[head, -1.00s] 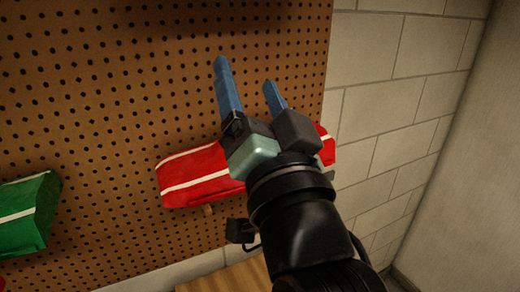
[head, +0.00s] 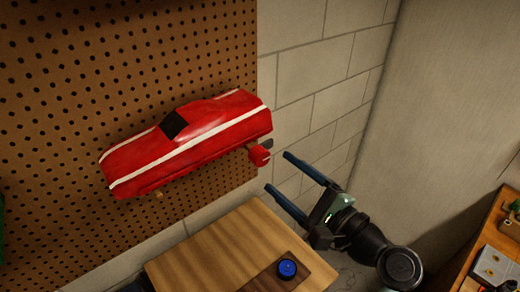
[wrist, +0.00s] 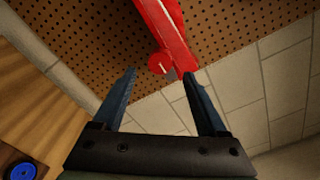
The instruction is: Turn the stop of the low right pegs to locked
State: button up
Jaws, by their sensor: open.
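A red car body (head: 190,140) with white stripes rests on the pegboard, a wooden peg tip (head: 158,194) showing under its left part. At its lower right end is a round red knob (head: 259,156) with a pale mark, likely the stop. A small dark piece shows beside it. The knob also shows in the wrist view (wrist: 160,64), beyond and between my fingertips. My gripper (head: 277,171) is open and empty, to the right of and below the knob, with its blue fingers pointing toward the wall. I see no contact. The pegs behind the body are hidden.
A wooden table (head: 215,255) stands below the pegboard, with a blue round knob (head: 287,268) on a darker board. A cluttered wooden surface (head: 490,245) is at the lower right. A block wall (head: 315,60) lies right of the pegboard, with free space before it.

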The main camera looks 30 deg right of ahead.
aim_at(263, 160)
jog(key=w, duration=0.2)
jog(key=w+a+p, duration=0.1)
jog(key=w, duration=0.2)
jog(key=w+p, duration=0.1)
jog(key=w, duration=0.1)
jog(key=shift+w+a, duration=0.2)
jog(key=shift+a, duration=0.05)
grip_shut()
